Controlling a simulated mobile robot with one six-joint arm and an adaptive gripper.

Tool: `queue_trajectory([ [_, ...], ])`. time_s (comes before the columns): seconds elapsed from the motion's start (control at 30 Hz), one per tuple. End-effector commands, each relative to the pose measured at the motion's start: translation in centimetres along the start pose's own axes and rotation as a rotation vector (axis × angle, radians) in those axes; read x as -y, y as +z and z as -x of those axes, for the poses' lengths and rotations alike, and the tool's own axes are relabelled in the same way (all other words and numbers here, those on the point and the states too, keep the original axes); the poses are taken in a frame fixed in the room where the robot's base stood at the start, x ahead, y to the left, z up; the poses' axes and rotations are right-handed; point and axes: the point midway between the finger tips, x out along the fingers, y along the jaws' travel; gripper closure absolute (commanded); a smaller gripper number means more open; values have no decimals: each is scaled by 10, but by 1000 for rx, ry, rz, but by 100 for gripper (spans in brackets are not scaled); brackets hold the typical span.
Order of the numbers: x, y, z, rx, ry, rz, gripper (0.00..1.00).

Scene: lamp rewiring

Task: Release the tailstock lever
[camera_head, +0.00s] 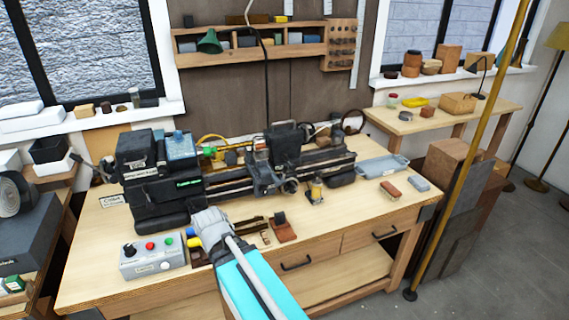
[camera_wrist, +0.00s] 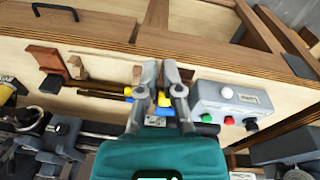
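The lathe stands on the wooden bench, with its dark headstock (camera_head: 150,180) on the left and a dark block that looks like the tailstock (camera_head: 285,145) farther right along the bed. I cannot make out the tailstock lever. My gripper (camera_head: 208,222) is over the front of the bench, left of and nearer than that block, and apart from it. In the wrist view my gripper (camera_wrist: 159,70) points down towards the bench front, its fingers close together with nothing visible held. Whether their tips meet is unclear.
A grey control box (camera_head: 153,257) with coloured buttons sits at the bench's front left; it also shows in the wrist view (camera_wrist: 230,102). Hand tools and a brown block (camera_head: 283,228) lie along the front edge. A blue-grey tray (camera_head: 382,166) is at the right. A tall pole (camera_head: 465,170) stands right of the bench.

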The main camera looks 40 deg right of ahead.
Motion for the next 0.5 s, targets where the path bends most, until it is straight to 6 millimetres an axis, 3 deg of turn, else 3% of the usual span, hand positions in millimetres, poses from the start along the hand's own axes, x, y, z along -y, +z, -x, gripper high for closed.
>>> queue_trajectory([
  [0.27, -70, -57, -2, -211, 179, -10, 100],
  [0.5, -140, -105, 11, -408, 374, 25, 100],
])
